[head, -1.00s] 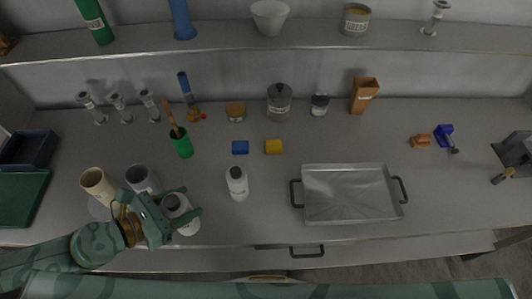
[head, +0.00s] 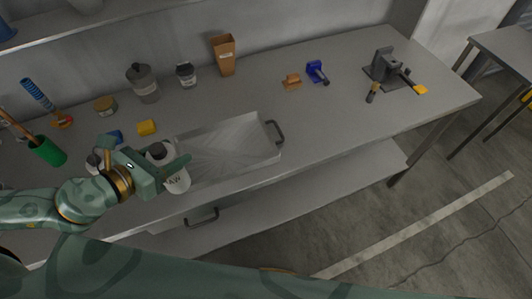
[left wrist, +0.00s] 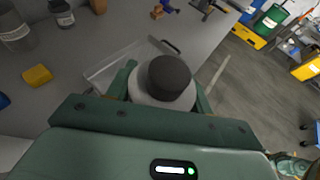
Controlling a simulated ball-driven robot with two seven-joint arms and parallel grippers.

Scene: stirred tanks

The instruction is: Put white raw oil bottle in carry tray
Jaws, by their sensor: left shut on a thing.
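The white raw oil bottle (head: 176,180) is in my left gripper (head: 166,166), its dark lettering partly readable in the head view. In the left wrist view its black cap (left wrist: 171,76) and white shoulder stand between the green fingers, shut on it. The bottle looks upright. In the head view it overlaps the left front corner of the carry tray (head: 235,150); its height above the tray or table cannot be told. The grey metal tray looks empty where it shows; my gripper hides its left end. My right gripper is not in view.
Another white bottle (head: 93,163) is partly hidden behind my left arm. Jars (head: 143,84) and a brown box (head: 223,55) stand at the back.

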